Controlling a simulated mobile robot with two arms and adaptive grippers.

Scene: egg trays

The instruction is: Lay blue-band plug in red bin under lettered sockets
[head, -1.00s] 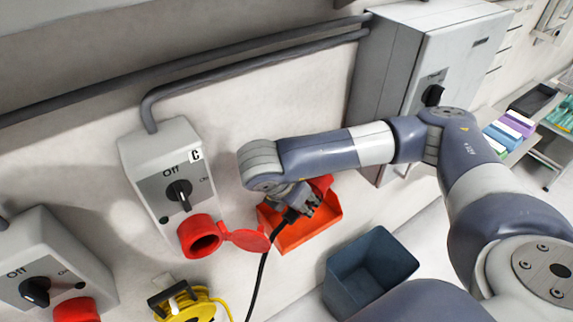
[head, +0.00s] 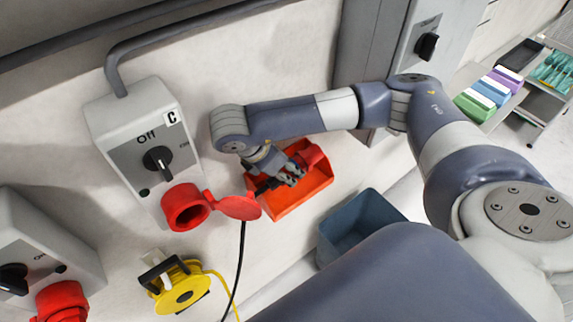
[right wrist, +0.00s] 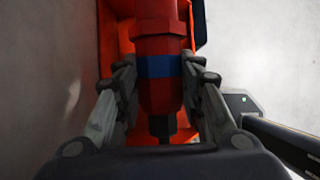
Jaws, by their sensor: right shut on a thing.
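The red plug with a blue band (right wrist: 158,67) is between the fingers of my right gripper (right wrist: 160,95), which is shut on it. In the head view my right gripper (head: 281,178) is at the red bin (head: 318,187) on the wall, with the red plug (head: 308,158) over or inside the bin; I cannot tell whether it touches the bottom. A black cable (head: 240,262) hangs from the plug's rear. The lettered socket box C (head: 135,130) has a red socket (head: 183,206) with its lid open. My left gripper is in neither view.
A blue-grey bin (head: 360,225) stands below and right of the red bin. A yellow cable reel (head: 182,288) is below socket C. Another socket box (head: 40,240) is at the lower left. A grey cabinet (head: 380,50) is on the wall behind my arm.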

